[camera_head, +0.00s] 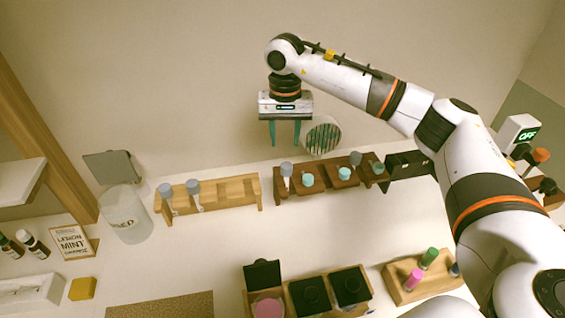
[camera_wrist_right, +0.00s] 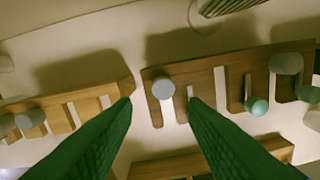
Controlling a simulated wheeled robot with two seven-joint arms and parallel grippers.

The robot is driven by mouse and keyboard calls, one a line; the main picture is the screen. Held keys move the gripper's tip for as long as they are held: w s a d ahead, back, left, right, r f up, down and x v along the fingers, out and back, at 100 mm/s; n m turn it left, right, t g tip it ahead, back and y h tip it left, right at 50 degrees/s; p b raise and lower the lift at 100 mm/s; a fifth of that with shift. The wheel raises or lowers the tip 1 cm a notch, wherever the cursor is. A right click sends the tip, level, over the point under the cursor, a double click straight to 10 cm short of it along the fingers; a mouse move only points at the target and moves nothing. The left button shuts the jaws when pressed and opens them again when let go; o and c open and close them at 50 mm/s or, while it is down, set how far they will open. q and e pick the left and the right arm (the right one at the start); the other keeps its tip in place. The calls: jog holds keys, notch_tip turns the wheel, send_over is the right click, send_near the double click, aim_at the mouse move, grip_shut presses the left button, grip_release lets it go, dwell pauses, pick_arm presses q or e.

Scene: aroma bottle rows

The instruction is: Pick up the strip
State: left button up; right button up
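My right gripper (camera_head: 285,140) is open and points down, with its two green fingers apart and nothing between them. It is above the back of the white counter, over the left end of the dark wooden rack (camera_head: 325,186). In the right wrist view, the open fingers (camera_wrist_right: 158,103) frame a grey-capped piece with a pale stem (camera_wrist_right: 163,88) in that rack (camera_wrist_right: 208,74). A round piece with dark stripes (camera_head: 322,136) stands just right of the fingers; its edge also shows in the wrist view (camera_wrist_right: 228,5). I cannot tell which thing is the strip. My left gripper is out of view.
A lighter wooden rack (camera_head: 230,190) with grey-capped pieces stands left. A clear jar (camera_head: 126,214) is further left. Black containers (camera_head: 309,295) and a block with pink and green tubes (camera_head: 425,285) are in front. The middle counter is clear.

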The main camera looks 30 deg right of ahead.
aim_at(287, 165)
jog(key=f, duration=0.2)
jog(key=f+p, duration=0.1)
jog(key=shift+s+f, duration=0.2)
jog(key=shift+s, duration=0.05)
jog(key=shift+w+f, duration=0.15)
jog(key=shift+f, duration=0.15)
notch_tip(287, 165, down, 4)
jog(key=p, duration=0.3)
jog(key=shift+d, duration=0.15)
jog(key=shift+f, duration=0.6)
jog(key=c, duration=0.6)
